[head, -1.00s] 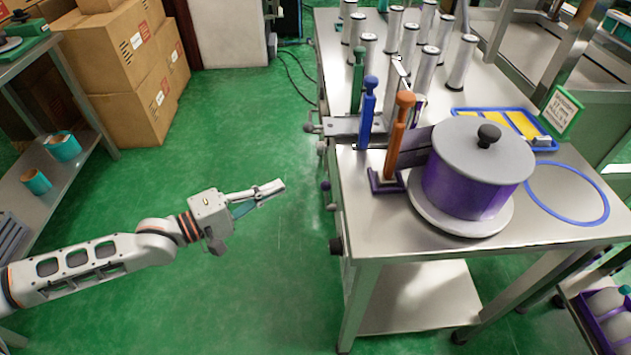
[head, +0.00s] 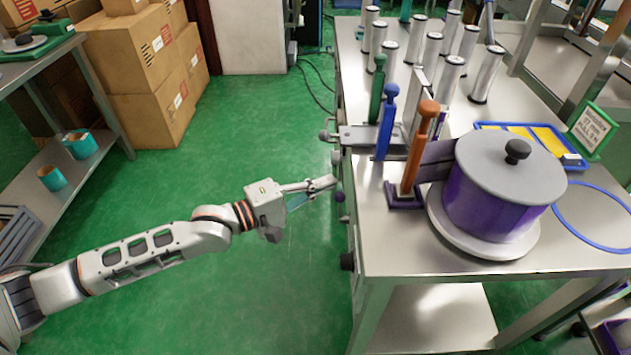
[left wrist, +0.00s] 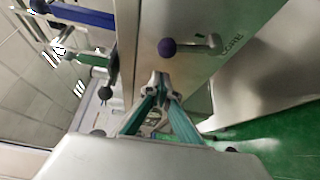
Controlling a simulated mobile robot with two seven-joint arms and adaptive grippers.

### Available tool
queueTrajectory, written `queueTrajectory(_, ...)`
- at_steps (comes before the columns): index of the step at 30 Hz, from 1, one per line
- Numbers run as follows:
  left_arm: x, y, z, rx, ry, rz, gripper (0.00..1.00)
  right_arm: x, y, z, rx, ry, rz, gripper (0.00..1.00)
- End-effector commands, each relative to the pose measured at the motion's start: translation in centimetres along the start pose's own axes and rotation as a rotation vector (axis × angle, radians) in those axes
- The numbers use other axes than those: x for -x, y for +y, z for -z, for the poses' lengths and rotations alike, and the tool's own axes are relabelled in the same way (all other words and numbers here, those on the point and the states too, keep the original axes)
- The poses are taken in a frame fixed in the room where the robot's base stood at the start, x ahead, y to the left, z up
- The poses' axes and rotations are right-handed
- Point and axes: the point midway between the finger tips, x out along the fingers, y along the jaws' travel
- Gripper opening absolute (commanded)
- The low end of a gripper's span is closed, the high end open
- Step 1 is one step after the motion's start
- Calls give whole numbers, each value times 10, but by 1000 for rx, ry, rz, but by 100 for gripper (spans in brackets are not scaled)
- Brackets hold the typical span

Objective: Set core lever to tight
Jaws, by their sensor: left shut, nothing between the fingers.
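Other knobs are a grey one (head: 324,135) and a black one (head: 347,261). My right gripper is not in view.
The worktable (head: 400,255) carries a lidded purple drum (head: 490,210), upright orange (head: 418,145), blue (head: 387,120) and green (head: 377,88) handles, and several metal cylinders. Cartons (head: 140,80) stand at the back left.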

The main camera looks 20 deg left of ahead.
Motion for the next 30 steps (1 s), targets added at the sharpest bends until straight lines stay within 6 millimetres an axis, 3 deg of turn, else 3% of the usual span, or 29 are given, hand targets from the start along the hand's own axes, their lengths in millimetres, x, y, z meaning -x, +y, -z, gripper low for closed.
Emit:
queueTrajectory(9,8,2,-22,-2,1,-3,0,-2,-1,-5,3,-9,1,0)
queueTrajectory(23,9,2,-24,-10,1,-7,0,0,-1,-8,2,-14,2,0)
queueTrajectory(30,14,3,-34,-146,0,-87,0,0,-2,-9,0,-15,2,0)
